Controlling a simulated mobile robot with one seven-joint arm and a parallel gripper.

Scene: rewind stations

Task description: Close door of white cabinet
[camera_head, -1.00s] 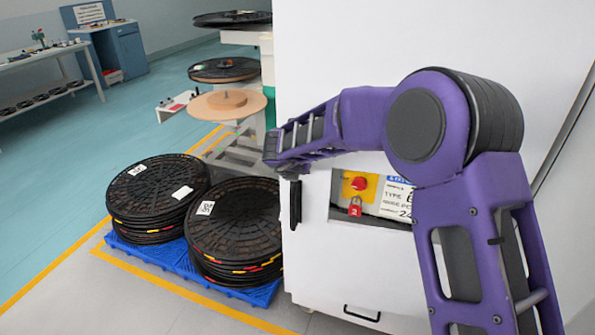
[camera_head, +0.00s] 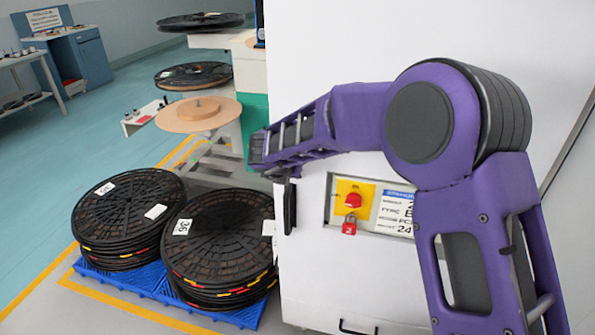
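The white cabinet (camera_head: 350,270) fills the right half of the head view. Its front has a black vertical handle (camera_head: 290,207) at the left edge and a recessed panel with a red knob (camera_head: 353,200) on a yellow plate, a red padlock (camera_head: 349,226) and a label. A dark line (camera_head: 568,143) runs slanting at the far right; I cannot tell whether it is the door's edge. My purple arm crosses in front of the cabinet. My gripper (camera_head: 258,150) is at the cabinet's left edge, just above the handle. Its fingers are too unclear to tell open or shut.
Stacks of black reels (camera_head: 128,208) stand on a blue pallet (camera_head: 150,282) left of the cabinet. A stand with a wooden disc (camera_head: 198,113) and black reels is behind. Yellow lines mark the floor. Open teal floor (camera_head: 60,160) lies at the left.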

